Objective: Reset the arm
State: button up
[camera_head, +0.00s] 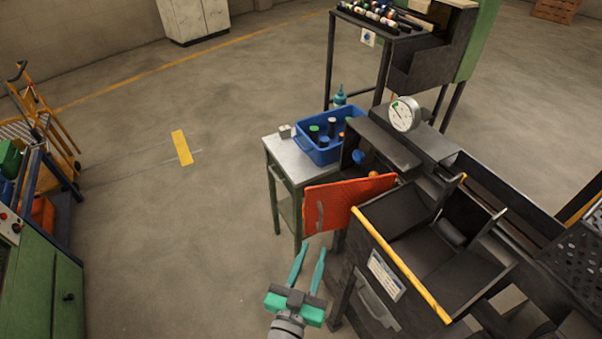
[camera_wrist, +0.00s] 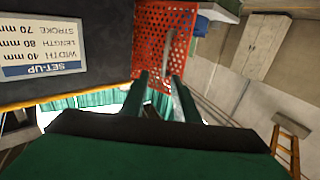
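My gripper (camera_head: 308,268) is at the bottom middle of the head view, with its two teal fingers spread apart and nothing between them. It hangs in front of the dark machine, to the left of its yellow-edged front. In the wrist view my gripper's fingers (camera_wrist: 160,92) point toward a red perforated door (camera_wrist: 160,45) with a grey handle. The door (camera_head: 345,200) also shows in the head view, above the fingertips and apart from them.
The dark machine (camera_head: 375,255) with a yellow rail fills the right side. A small table (camera_head: 290,160) holds a blue bin (camera_head: 318,150) with several cylinders. A green cabinet (camera_head: 40,285) stands at the far left. The floor (camera_head: 165,235) between is clear.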

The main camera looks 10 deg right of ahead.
jog(key=s+a+f+n+y, duration=0.4)
jog(key=s+a+f+y, duration=0.25)
jog(key=s+f, duration=0.35)
jog(key=s+r+n+g+y, duration=0.1)
jog(key=s+r, duration=0.1)
jog(key=s, duration=1.4)
jog(key=shift+a+r, duration=0.4)
jog(key=shift+a, duration=0.1)
